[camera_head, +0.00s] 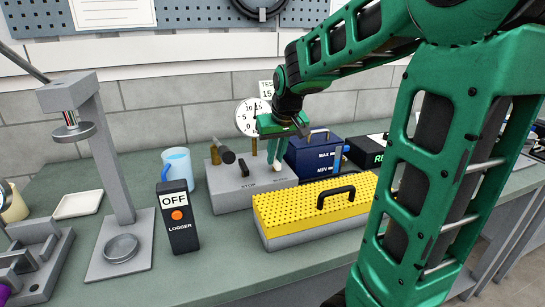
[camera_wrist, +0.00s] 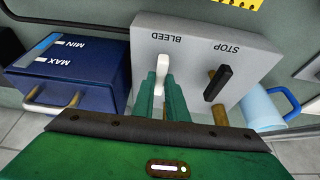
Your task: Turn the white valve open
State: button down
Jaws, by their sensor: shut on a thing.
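The white valve handle (camera_wrist: 162,46), by the word BLEED, sits on a grey valve block (camera_wrist: 195,30). In the wrist view it points roughly up and down the picture, with its lower part between my fingers. My gripper (camera_wrist: 163,78) is shut on it, with one green finger on each side. In the head view my gripper (camera_head: 276,150) reaches down to the block (camera_head: 228,192) from behind, and the fingers mostly hide the white handle. A black valve handle (camera_wrist: 217,83), by the word STOP, stands beside it and is untouched; it also shows in the head view (camera_head: 243,167).
A blue box marked MAX and MIN (camera_head: 310,152) stands close right of the block. A yellow perforated cover with a black handle (camera_head: 290,207) lies in front. A logger reading OFF (camera_head: 178,218) and a blue mug (camera_head: 177,166) stand left. A round gauge (camera_head: 250,117) is behind.

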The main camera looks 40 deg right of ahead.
jog(key=shift+w+a+r, duration=0.1)
jog(key=shift+w+r, duration=0.05)
jog(key=shift+w, duration=0.05)
jog(key=c, duration=1.8)
grip_release()
jog(key=shift+o, duration=0.2)
jog(key=shift+s, duration=0.1)
jog(key=v, duration=1)
jog(key=shift+s+r, duration=0.15)
jog(key=shift+r, duration=0.05)
